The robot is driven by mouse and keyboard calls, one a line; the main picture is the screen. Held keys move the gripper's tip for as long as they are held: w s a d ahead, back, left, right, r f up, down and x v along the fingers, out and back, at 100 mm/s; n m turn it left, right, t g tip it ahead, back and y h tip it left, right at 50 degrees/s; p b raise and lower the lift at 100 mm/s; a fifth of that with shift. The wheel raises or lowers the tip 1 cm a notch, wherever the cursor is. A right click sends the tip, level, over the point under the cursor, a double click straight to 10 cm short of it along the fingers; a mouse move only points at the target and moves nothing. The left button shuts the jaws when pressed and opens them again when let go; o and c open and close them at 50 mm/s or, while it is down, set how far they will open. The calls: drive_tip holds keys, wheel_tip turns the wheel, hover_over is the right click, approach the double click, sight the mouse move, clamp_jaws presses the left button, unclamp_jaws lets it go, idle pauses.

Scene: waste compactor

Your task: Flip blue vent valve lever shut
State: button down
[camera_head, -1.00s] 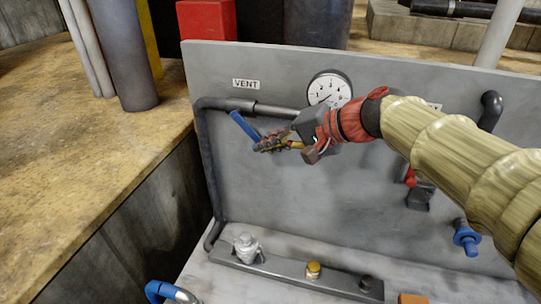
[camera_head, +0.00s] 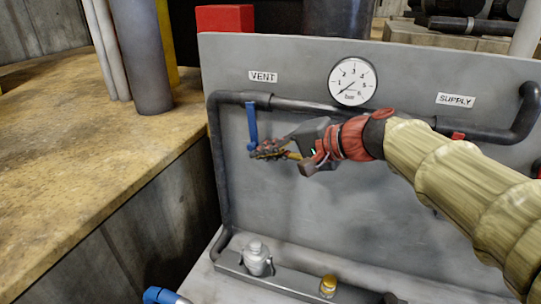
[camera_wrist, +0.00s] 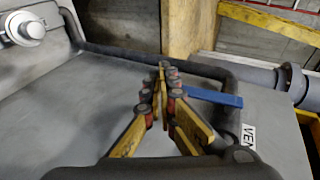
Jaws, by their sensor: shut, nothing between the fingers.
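The blue vent lever (camera_head: 252,124) hangs straight down from the dark pipe under the VENT label (camera_head: 263,76) in the head view, across the pipe's run. In the wrist view the blue lever (camera_wrist: 212,97) lies just beyond and to the right of the fingertips. My gripper (camera_head: 264,150) is shut with nothing between its fingers. Its tips are at the lever's lower end, touching it or very close. In the wrist view the yellow and red fingers of my gripper (camera_wrist: 168,82) meet at their tips. The lever's pivot is not clear.
A pressure gauge (camera_head: 352,81) and a SUPPLY label (camera_head: 456,100) are on the grey panel (camera_head: 300,215). A red part (camera_head: 458,135) shows above my arm. A silver fitting (camera_head: 257,259) and a yellow cap (camera_head: 328,285) stand below. Free space lies below the gripper.

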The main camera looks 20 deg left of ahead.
drive_tip(key=shift+a+f, duration=0.15)
drive_tip(key=shift+a, duration=0.25)
idle(0.3)
drive_tip(key=shift+d+f, duration=0.1)
